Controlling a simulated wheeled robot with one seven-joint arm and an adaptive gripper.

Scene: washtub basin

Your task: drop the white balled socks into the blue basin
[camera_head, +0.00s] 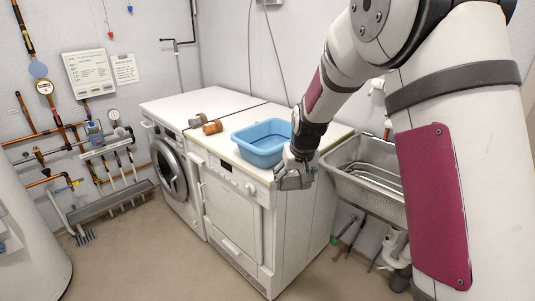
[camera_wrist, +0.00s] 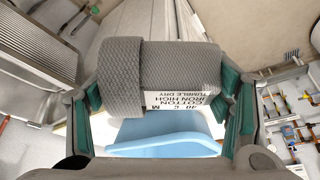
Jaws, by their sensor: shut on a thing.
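My gripper (camera_head: 294,181) is in front and to the right of the blue basin (camera_head: 257,154) in the head view, by the front edge of the white machine top. In the wrist view its green-padded fingers are shut on a rolled knitted bundle (camera_wrist: 155,62), which looks like the balled socks but appears grey here. The bundle has a folded band and a white printed care label. The basin stands on the machine top and looks empty from what shows. Part of it also appears beyond the bundle in the wrist view (camera_wrist: 165,128). In the head view the bundle is hard to make out.
A washing machine (camera_head: 172,170) stands further left. A metal sink (camera_head: 365,180) is to the right. Pipes and gauges line the left wall.

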